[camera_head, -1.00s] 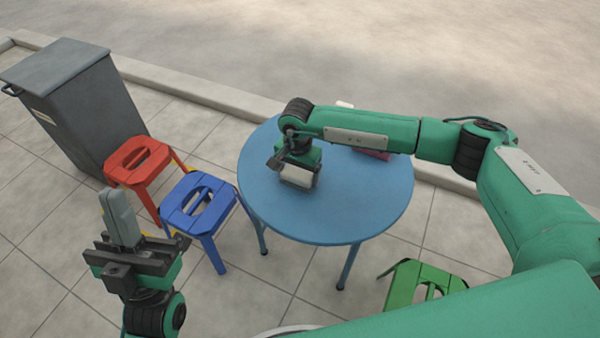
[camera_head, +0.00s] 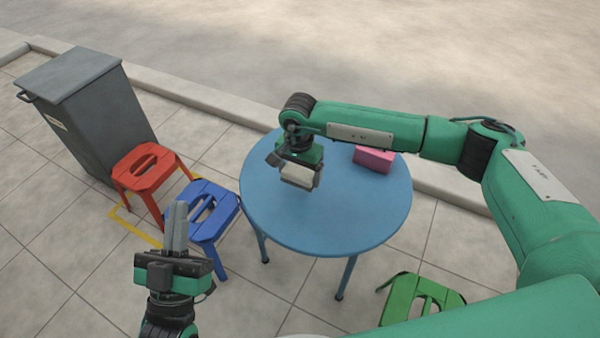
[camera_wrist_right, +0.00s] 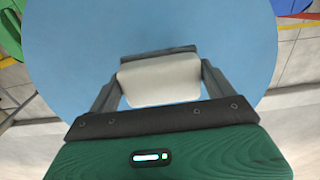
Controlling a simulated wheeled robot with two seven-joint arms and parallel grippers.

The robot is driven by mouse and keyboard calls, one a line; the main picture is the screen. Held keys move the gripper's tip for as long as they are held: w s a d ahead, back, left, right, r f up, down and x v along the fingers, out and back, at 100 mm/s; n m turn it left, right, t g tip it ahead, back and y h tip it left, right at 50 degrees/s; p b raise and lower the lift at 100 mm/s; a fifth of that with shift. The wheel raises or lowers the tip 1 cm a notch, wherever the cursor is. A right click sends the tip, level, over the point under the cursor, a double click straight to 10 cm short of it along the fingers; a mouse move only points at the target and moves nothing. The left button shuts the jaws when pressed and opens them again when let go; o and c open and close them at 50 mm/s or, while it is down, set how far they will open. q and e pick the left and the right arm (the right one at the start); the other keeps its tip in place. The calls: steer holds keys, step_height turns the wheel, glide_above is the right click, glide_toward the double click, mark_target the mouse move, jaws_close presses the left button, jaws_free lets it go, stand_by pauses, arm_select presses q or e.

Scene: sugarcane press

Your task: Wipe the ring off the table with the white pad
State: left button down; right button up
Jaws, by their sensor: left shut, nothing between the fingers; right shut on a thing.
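The round blue table (camera_head: 340,215) stands in the middle of the head view. My right gripper (camera_head: 298,172) is over the left part of its top, shut on the white pad (camera_head: 298,178). In the right wrist view the pad (camera_wrist_right: 160,80) sits between the two fingers of my right gripper (camera_wrist_right: 160,85), with the blue tabletop (camera_wrist_right: 230,40) beyond. I cannot tell whether the pad touches the tabletop. No ring shows on the visible part of the top. My left gripper (camera_head: 177,225) is shut and empty, pointing up at the lower left, away from the table.
A pink block (camera_head: 373,159) lies on the table's far right side. A red stool (camera_head: 147,168) and a blue stool (camera_head: 212,212) stand left of the table, a green stool (camera_head: 420,300) at front right. A grey bin (camera_head: 90,115) stands at far left.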

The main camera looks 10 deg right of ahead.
steer(key=shift+r+p, duration=0.45)
steer(key=shift+r, duration=0.65)
arm_select(q)
steer(key=f+g, duration=0.1)
steer(key=d+f, duration=0.1)
steer(key=d+f+g, duration=0.1)
steer(key=f, duration=0.1)
steer(key=shift+w+g, duration=0.2)
steer(key=shift+g, duration=0.1)
steer(key=shift+a, duration=0.1)
